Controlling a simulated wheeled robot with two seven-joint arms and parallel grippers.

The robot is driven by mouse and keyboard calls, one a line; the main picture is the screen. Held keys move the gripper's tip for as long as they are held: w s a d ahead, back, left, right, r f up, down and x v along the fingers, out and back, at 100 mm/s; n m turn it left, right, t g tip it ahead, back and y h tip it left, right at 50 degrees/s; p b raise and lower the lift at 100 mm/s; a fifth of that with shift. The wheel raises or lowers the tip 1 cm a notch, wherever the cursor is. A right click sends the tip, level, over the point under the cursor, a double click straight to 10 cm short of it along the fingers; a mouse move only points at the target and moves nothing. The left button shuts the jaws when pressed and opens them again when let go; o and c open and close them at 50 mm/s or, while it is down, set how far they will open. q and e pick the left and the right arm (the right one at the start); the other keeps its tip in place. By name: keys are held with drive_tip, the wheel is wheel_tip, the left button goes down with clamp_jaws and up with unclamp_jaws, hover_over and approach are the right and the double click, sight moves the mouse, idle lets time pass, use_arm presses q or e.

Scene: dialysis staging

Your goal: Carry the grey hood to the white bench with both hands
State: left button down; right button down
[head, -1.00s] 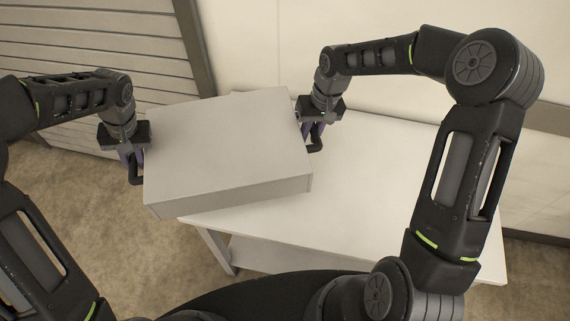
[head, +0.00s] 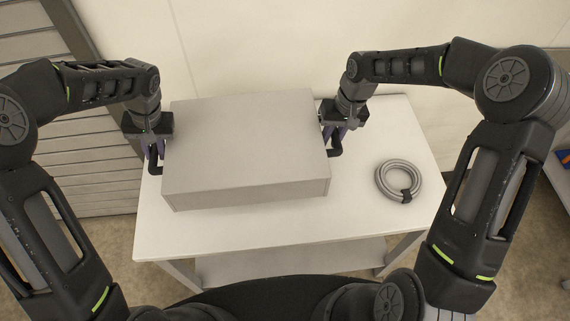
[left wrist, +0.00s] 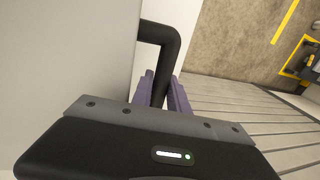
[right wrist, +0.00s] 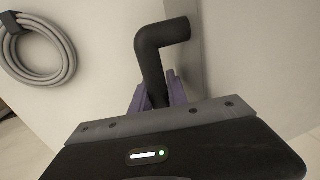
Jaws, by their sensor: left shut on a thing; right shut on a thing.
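The grey hood (head: 245,145), a box with a flat top, is over the left and middle part of the white bench (head: 400,225). It looks level; I cannot tell whether its underside touches the bench top. My left gripper (head: 154,150) is shut on the black handle on the hood's left side; that handle (left wrist: 165,38) shows between the purple fingers in the left wrist view. My right gripper (head: 335,138) is shut on the handle on the right side, and this handle (right wrist: 155,45) shows in the right wrist view. The hood hides the bench beneath it.
A coiled grey hose (head: 398,180) with a black clip lies on the bench to the right of the hood, apart from it. A pale wall (head: 260,40) is behind the bench and a slatted grey panel (head: 100,175) is at the left. The bench's front strip is clear.

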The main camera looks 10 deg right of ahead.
use_arm(q)
drive_tip(key=shift+w+d+r, duration=0.1)
drive_tip(key=shift+d, duration=0.05)
use_arm(e)
drive_tip(key=shift+d+r, duration=0.1)
